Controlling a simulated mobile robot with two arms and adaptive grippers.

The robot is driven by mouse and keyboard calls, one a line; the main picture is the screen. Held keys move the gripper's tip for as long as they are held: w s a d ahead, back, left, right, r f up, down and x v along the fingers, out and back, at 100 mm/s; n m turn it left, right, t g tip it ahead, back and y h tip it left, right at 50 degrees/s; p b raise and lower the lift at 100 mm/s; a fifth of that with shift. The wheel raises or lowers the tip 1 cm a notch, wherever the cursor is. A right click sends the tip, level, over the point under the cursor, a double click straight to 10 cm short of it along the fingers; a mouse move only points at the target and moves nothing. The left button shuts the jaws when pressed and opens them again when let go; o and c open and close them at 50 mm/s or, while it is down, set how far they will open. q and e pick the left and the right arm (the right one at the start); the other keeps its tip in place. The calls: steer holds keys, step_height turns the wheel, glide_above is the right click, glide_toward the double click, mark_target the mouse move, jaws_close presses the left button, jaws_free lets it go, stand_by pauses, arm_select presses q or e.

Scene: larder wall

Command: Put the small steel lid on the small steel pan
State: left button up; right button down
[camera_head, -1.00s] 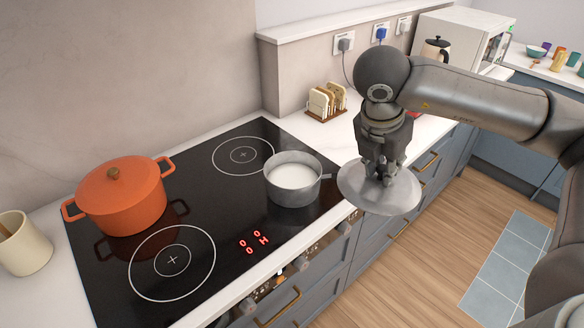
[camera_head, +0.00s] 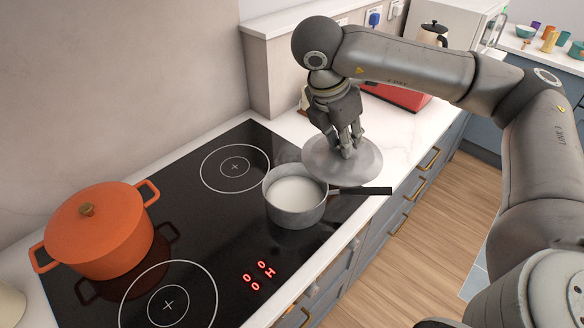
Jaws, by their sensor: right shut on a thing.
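The small steel pan (camera_head: 297,212) stands on the right part of the black hob, with white liquid in it. Its dark handle (camera_head: 362,190) points right. My right gripper (camera_head: 350,152) is shut on the small steel lid (camera_head: 326,166) from above. The lid is held roughly level, behind and to the right of the pan, and its near edge overlaps the pan's far rim in the picture. I cannot tell exactly how high the lid is above the rim. The gripper's fingers hide the lid's knob. My left gripper is not in view.
An orange pot (camera_head: 98,238) with its lid on stands at the left of the hob (camera_head: 205,225). A red appliance (camera_head: 396,94) is on the counter behind my right arm. My arm hides most of the toast rack.

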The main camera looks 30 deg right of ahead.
mark_target(315, 148)
steer(key=w+a+p, duration=0.1)
steer(key=w+a+f+p, duration=0.1)
steer(key=a, duration=0.1)
steer(key=shift+w+a, duration=0.2)
steer(key=shift+w, duration=0.15)
steer(key=shift+w+a+f+p, duration=0.2)
steer(key=shift+w+a+f, duration=0.15)
steer(key=shift+f, duration=0.15)
steer(key=shift+w+a+f+p, duration=0.25)
steer(key=shift+w+f, duration=0.1)
steer(key=shift+f, duration=0.1)
arm_select(q)
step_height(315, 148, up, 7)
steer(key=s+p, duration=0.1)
steer(key=p, duration=0.3)
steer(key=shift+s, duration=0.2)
arm_select(e)
steer(key=w+a+f, duration=0.2)
steer(key=w+f, duration=0.1)
steer(key=f, duration=0.5)
steer(key=shift+a+f, duration=0.15)
steer(key=shift+a, duration=0.05)
